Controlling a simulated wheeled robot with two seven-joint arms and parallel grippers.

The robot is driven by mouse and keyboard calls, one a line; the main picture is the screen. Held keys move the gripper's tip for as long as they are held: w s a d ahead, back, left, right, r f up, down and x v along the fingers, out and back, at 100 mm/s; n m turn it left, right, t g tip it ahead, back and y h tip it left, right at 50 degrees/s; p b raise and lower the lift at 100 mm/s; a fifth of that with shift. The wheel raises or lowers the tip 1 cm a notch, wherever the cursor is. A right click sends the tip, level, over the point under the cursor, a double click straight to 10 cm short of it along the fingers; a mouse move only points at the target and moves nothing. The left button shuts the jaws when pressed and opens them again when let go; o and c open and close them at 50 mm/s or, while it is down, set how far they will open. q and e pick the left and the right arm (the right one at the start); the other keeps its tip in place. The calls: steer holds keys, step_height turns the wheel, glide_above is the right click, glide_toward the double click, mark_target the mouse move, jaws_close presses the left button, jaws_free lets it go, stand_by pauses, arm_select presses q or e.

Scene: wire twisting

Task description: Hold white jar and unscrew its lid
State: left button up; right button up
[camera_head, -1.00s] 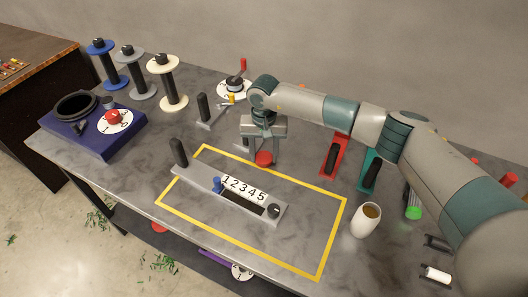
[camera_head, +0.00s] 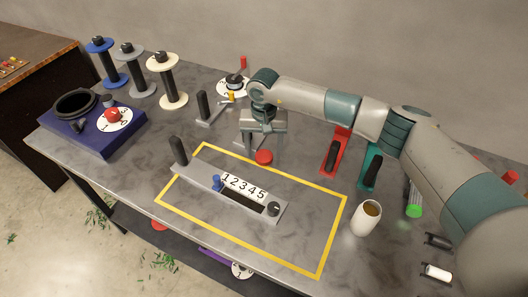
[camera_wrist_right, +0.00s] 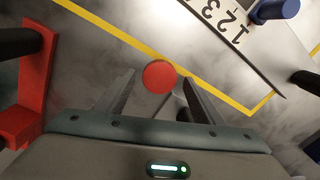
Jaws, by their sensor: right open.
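A white, rounded, jar-like container (camera_head: 367,218) stands upright at the right of the workbench in the head view. Its top looks open, with a brown inside, and I see no lid on it. My right gripper (camera_head: 262,150) is well to its left, near the bench's middle, pointing down, open and empty. A round red piece (camera_head: 264,157) is near its fingertips; in the right wrist view the red piece (camera_wrist_right: 159,76) appears between the spread fingers (camera_wrist_right: 160,84). I cannot tell how far below them it is. My left gripper is not in view.
A grey numbered fixture (camera_head: 240,197) sits inside a yellow outline (camera_head: 333,235). Red (camera_head: 334,150) and green (camera_head: 371,170) stands are between gripper and container. Spools (camera_head: 168,80) and a blue machine (camera_head: 90,130) are at the left. The outlined area's right part is clear.

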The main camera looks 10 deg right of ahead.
mark_target(264, 156)
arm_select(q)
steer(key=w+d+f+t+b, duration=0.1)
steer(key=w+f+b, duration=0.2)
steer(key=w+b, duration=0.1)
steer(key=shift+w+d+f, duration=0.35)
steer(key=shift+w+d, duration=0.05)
arm_select(e)
step_height(264, 156, up, 11)
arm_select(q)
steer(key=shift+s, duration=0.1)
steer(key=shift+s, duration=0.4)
